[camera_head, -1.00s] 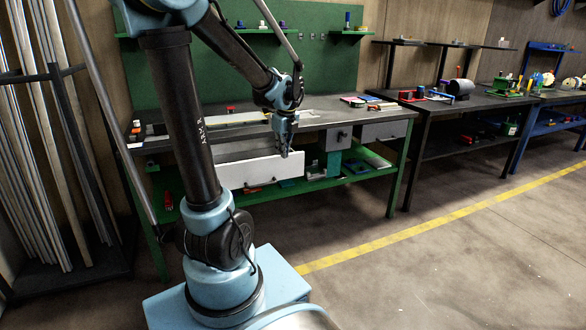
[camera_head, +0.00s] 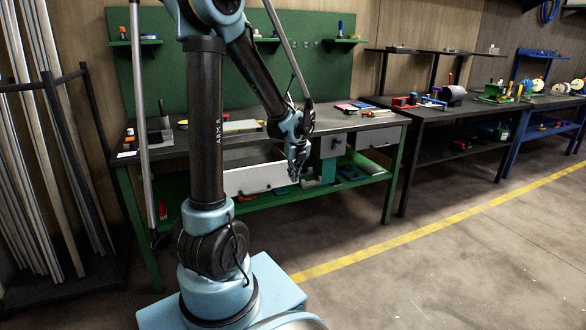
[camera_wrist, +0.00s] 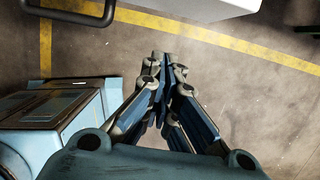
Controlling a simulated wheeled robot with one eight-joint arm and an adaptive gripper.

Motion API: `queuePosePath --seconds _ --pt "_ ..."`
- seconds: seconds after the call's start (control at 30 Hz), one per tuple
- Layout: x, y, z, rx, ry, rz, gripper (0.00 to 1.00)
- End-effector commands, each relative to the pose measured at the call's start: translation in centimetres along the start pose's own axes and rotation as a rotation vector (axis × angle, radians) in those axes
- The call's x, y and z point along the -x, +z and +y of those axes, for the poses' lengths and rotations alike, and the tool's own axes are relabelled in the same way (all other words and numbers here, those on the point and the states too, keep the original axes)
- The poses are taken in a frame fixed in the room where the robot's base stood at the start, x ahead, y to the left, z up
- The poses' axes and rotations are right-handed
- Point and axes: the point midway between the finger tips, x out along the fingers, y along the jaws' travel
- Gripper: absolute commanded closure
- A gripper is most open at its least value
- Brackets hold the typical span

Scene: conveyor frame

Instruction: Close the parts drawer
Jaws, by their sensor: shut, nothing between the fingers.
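The parts drawer (camera_head: 258,179) is a pale grey-white box front under the bench top, left of centre. It stands pulled out, with a dark gap behind its upper edge. My arm hides its left part. My gripper (camera_head: 294,178) points down by the right end of the drawer front; whether it touches cannot be told. In the wrist view the fingers (camera_wrist: 166,60) are together and empty. A white panel edge (camera_wrist: 195,6), probably the drawer front, shows at the top, apart from the fingertips in the picture.
The bench top (camera_head: 330,121) carries small parts. Two smaller grey drawers, one nearer (camera_head: 333,146) and one farther right (camera_head: 378,138), hang beneath it. A green lower shelf (camera_head: 255,203) runs below. The floor (camera_head: 350,230) in front is clear, with a yellow line (camera_head: 400,238).

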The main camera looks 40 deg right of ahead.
Motion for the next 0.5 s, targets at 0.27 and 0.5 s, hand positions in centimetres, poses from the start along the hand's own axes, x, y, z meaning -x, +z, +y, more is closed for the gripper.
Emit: queuePosePath --seconds 0.27,0.5 --pt "-2.6 1.4 0.0 0.003 0.001 0.0 1.0" --pt "-3.2 3.5 0.0 0.002 0.0 0.001 1.0"
